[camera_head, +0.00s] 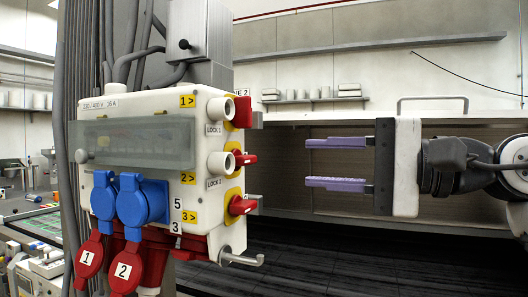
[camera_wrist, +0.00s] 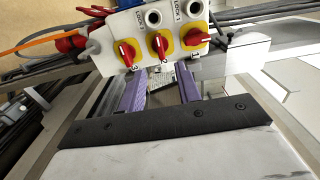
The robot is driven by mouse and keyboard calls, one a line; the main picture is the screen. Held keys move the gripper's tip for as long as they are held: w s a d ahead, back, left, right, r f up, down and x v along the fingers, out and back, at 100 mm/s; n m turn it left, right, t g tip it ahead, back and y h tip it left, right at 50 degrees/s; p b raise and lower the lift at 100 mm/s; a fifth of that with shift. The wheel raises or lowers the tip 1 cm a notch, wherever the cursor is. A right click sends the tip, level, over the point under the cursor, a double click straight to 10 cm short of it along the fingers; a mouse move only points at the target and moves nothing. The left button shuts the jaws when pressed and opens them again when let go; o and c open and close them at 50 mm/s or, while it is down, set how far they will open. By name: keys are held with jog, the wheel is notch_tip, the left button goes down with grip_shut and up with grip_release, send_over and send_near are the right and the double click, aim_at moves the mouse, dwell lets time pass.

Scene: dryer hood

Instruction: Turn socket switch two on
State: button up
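The white socket box (camera_head: 150,110) has three red rotary switches on yellow plates on its right side. Switch two (camera_head: 243,159) is the middle one, beside the "2 >" label; the wrist view shows it too (camera_wrist: 160,46), labelled 2. Switch one (camera_head: 242,112) is above it and switch three (camera_head: 241,205) below. In the wrist view, the handles of two and three point similarly, while that of one lies more crosswise. My gripper (camera_head: 308,163) is open and empty, to the right of switch two at about its height, its purple fingers pointing at the box with a gap between.
Two round locks, Lock 1 (camera_head: 220,108) and Lock 2 (camera_head: 221,163), stick out beside the switches. A metal hook (camera_head: 242,258) juts out below. Blue sockets (camera_head: 142,200) and red plugs (camera_head: 123,270) hang at the front. The space between fingers and switches is clear.

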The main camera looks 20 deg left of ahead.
aim_at(251, 161)
jog(key=a+p, duration=0.2)
jog(key=a, duration=0.6)
jog(key=shift+w+r+p, duration=0.1)
jog(key=shift+p, duration=0.2)
jog(key=shift+a, duration=0.6)
grip_shut()
